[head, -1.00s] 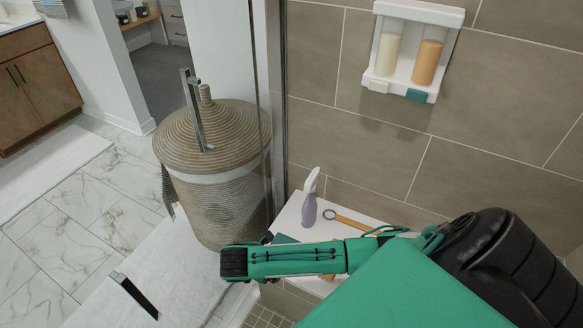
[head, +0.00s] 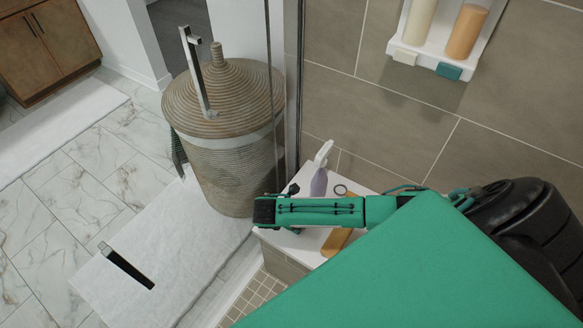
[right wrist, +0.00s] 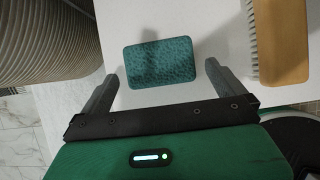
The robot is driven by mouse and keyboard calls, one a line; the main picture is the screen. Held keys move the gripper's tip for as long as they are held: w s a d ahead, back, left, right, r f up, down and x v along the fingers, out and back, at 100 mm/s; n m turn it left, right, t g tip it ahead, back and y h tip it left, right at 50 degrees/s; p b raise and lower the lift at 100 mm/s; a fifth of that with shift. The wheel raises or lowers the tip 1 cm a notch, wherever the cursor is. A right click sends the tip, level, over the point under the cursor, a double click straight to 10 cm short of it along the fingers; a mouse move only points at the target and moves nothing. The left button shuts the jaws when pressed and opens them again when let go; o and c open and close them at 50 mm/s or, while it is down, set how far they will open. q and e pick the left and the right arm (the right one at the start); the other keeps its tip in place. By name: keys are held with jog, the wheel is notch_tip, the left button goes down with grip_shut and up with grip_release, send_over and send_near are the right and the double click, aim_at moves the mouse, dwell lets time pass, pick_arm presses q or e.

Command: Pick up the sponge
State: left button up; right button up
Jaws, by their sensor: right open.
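The sponge (right wrist: 160,62) is a teal, rounded rectangular block lying flat on the white ledge in the right wrist view. My right gripper (right wrist: 161,72) is open, with one finger to the left of the sponge and one to the right. There is a gap on both sides, and nothing is held. In the head view my right gripper (head: 275,211) is over the left end of the white ledge (head: 310,178), and my arm hides the sponge. My left gripper does not show.
A wooden brush (right wrist: 279,45) lies close to the right finger. A lilac spray bottle (head: 319,182) stands behind my right arm. A lidded wicker basket (head: 232,165) stands left of the ledge. A wall shelf (head: 438,62) holds two bottles.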

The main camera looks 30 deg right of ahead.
jog(key=x, duration=0.4)
jog(key=shift+w+f+b, duration=0.15)
jog(key=shift+f+b, duration=0.1)
jog(key=shift+b, duration=0.15)
jog(key=shift+d+f, duration=0.2)
jog(key=shift+f, duration=0.1)
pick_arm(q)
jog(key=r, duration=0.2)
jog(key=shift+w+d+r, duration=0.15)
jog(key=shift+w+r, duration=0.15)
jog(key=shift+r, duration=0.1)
pick_arm(e)
jog(key=c, duration=0.7)
jog(key=shift+r, duration=0.2)
